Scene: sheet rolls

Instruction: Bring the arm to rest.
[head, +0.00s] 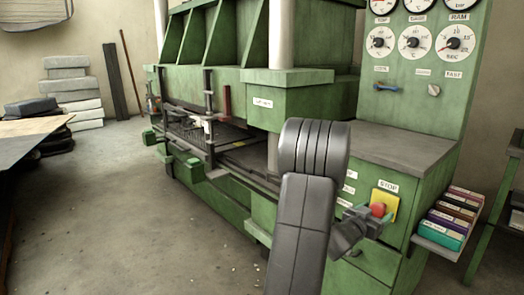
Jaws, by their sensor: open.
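My arm rises dark grey in front of the green press, bent at its elbow. My gripper (372,218) is at the front of the green cabinet, close to the red stop button (378,209) on its yellow plate (389,201). A STOP label (388,186) sits just above the plate. The gripper is small here and partly hidden behind my forearm. It is open, with nothing seen in it. I cannot tell whether it touches the button.
The green press (210,80) stands behind my arm, with a grey-topped cabinet (400,150) and gauge panel (425,60) at right. A rack of coloured binders (452,220) juts out at right. A table (30,130) stands at left. The floor between is clear.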

